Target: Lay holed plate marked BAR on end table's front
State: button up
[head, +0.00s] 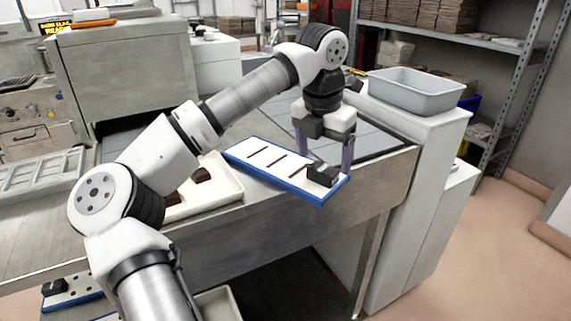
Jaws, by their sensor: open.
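A white plate with a blue rim and dark slots (265,157) is at the front of the steel table (385,172), its near right end reaching past the table's front edge in the picture. A black block (322,174) sits on that end. My gripper (325,168) is open and points down there, its fingers on either side of the block; whether they touch it cannot be told. A white plate with round dark holes and a blue edge (82,284) lies low at the lower left, partly hidden by my arm. No BAR marking is legible on either plate.
A cream tray with brown pieces (225,178) lies left of the slotted plate. A grey bin (415,88) stands on a white cabinet at the right. A white mould frame (45,172) lies at the left. The floor at the right is clear.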

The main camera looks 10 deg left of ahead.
aim_at(323, 168)
jog(key=shift+w+f+p, duration=0.15)
jog(key=shift+f+p, duration=0.25)
jog(key=shift+f, duration=1.45)
jog(key=c, duration=1.4)
